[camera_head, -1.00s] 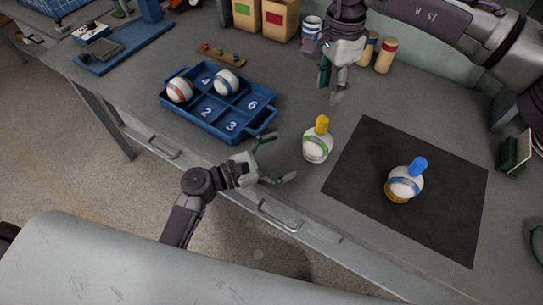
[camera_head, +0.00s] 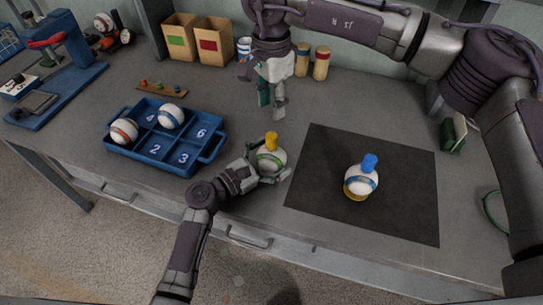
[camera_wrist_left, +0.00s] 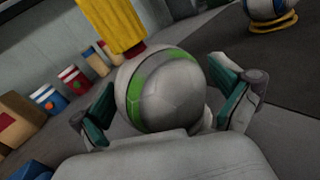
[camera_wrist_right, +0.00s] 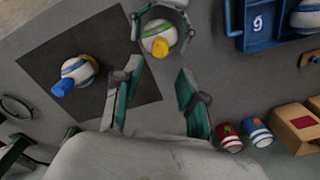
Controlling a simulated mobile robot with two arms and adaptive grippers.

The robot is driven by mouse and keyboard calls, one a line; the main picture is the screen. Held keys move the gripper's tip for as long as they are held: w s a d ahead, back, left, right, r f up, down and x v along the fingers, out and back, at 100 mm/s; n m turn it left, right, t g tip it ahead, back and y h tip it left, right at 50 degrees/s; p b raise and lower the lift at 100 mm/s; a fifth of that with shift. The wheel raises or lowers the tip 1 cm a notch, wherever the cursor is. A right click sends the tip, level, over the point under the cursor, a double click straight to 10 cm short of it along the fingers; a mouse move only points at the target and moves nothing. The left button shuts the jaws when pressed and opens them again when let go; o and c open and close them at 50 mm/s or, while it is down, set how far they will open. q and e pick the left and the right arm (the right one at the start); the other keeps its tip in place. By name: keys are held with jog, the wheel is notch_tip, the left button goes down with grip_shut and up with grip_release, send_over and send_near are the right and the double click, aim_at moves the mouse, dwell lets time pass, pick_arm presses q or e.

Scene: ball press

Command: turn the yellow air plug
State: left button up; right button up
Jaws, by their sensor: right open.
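The yellow air plug (camera_head: 271,141) stands in the top of a white ball with a green stripe (camera_head: 268,158), left of the dark mat. It also shows in the left wrist view (camera_wrist_left: 112,25) and the right wrist view (camera_wrist_right: 160,47). My left gripper (camera_head: 272,168) is open around this ball, one finger on each side; in the left wrist view (camera_wrist_left: 162,75) a gap shows beside the right finger. My right gripper (camera_head: 271,102) is open and empty, beyond and above the plug, and in its wrist view (camera_wrist_right: 159,72) the plug lies ahead of its fingertips.
A blue-striped ball with a blue plug (camera_head: 369,163) stands on the dark mat (camera_head: 330,150). A blue numbered tray (camera_head: 205,155) with two balls is at left. Cardboard boxes (camera_head: 213,45) and canisters (camera_head: 321,64) line the back. The table's front edge is close to my left arm.

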aim_at(271, 136)
pick_arm(q)
jog(key=c, duration=1)
pick_arm(e)
jog(key=shift+o, duration=1.1)
notch_tip(271, 136, down, 11)
jog(key=n, duration=0.4)
jog(key=shift+s, duration=0.1)
grip_shut()
